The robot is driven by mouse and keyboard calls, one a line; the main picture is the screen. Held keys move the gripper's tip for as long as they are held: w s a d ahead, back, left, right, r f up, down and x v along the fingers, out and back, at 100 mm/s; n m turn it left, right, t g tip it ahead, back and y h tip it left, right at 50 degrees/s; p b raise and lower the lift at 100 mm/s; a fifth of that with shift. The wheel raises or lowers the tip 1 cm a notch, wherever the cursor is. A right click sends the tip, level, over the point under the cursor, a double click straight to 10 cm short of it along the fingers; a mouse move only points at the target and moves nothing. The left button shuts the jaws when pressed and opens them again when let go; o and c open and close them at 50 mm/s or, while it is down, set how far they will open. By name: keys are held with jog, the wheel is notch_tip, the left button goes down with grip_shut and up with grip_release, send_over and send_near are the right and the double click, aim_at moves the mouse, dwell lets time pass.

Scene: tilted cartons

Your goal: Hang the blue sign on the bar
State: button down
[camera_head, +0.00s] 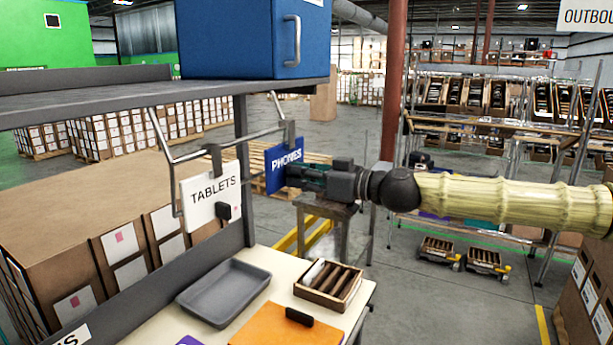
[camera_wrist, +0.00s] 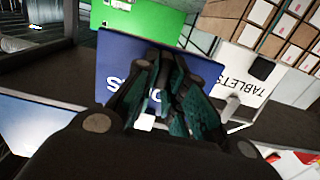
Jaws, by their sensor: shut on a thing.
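The blue sign (camera_head: 284,165), lettered PHONES, is upright at the right end of the bar (camera_head: 222,141), with a dark hook at its top that appears to meet the bar. Whether the hook bears on the bar cannot be told. My gripper (camera_head: 294,174) is shut on the sign's right edge. In the wrist view the blue sign (camera_wrist: 125,68) lies between and behind the fingers (camera_wrist: 165,88). The white TABLETS sign (camera_head: 211,196) hangs from the bar further left; it also shows in the wrist view (camera_wrist: 245,72).
The bar hangs under a grey shelf (camera_head: 160,97) carrying a blue cabinet (camera_head: 235,38). Below are a grey tray (camera_head: 222,291), a brown divided box (camera_head: 328,283) and an orange sign (camera_head: 270,325) on the table. A shelf post (camera_head: 243,180) stands left of the blue sign.

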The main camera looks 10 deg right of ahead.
jog(key=shift+p+x, duration=1)
jog(key=shift+x, duration=2.1)
jog(key=shift+f+b, duration=0.8)
jog(key=shift+b, duration=0.4)
jog(key=c, duration=1.4)
grip_release()
